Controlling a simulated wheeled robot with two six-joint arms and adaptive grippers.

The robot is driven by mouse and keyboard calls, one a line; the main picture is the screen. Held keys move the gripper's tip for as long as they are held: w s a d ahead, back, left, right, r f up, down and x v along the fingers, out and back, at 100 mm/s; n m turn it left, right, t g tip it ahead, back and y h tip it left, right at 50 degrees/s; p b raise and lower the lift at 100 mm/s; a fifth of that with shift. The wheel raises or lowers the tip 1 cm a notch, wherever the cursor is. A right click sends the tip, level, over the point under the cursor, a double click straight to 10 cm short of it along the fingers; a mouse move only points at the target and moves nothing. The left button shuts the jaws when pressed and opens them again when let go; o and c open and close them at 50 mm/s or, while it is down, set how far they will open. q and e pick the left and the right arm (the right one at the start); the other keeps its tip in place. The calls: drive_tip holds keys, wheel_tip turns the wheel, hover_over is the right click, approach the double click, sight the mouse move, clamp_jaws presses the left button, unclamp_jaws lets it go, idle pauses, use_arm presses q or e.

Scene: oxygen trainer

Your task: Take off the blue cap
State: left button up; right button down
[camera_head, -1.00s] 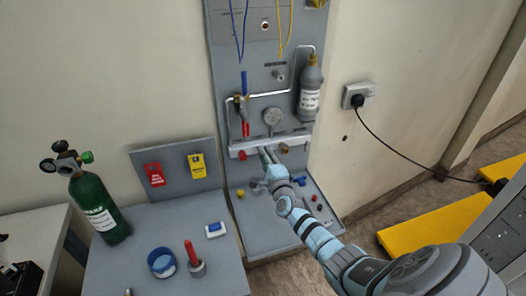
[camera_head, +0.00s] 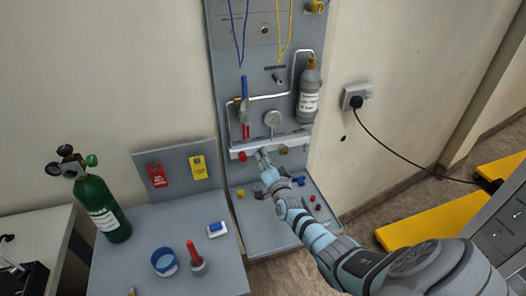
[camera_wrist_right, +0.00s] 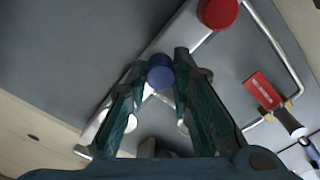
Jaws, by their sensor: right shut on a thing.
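The blue cap (camera_wrist_right: 160,72) is a round knob on the grey rail (camera_head: 270,146) of the upright panel. In the right wrist view it sits between the two fingertips of my right gripper (camera_wrist_right: 158,78), which is shut on it. In the head view my right gripper (camera_head: 262,155) reaches the rail from the lower right and hides the blue cap. I cannot tell whether the cap is still seated on the rail. My left gripper is not in view.
A red cap (camera_head: 242,156) and a brass fitting (camera_head: 283,150) flank the gripper on the rail. A green cylinder (camera_head: 102,208) and blue roll (camera_head: 164,261) stand on the left bench.

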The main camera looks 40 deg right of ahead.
drive_tip(key=shift+r, duration=0.15)
drive_tip(key=n+p, duration=0.1)
drive_tip(key=n, duration=0.7)
drive_tip(key=shift+p, duration=0.35)
drive_tip(key=c, duration=1.4)
unclamp_jaws()
drive_tip(key=shift+a, duration=0.1)
drive_tip(key=s+m, duration=0.1)
drive_tip(key=s+m+p, duration=0.1)
drive_tip(key=m, duration=0.1)
drive_tip(key=shift+s+a, duration=0.15)
drive_tip(key=shift+a, duration=0.2)
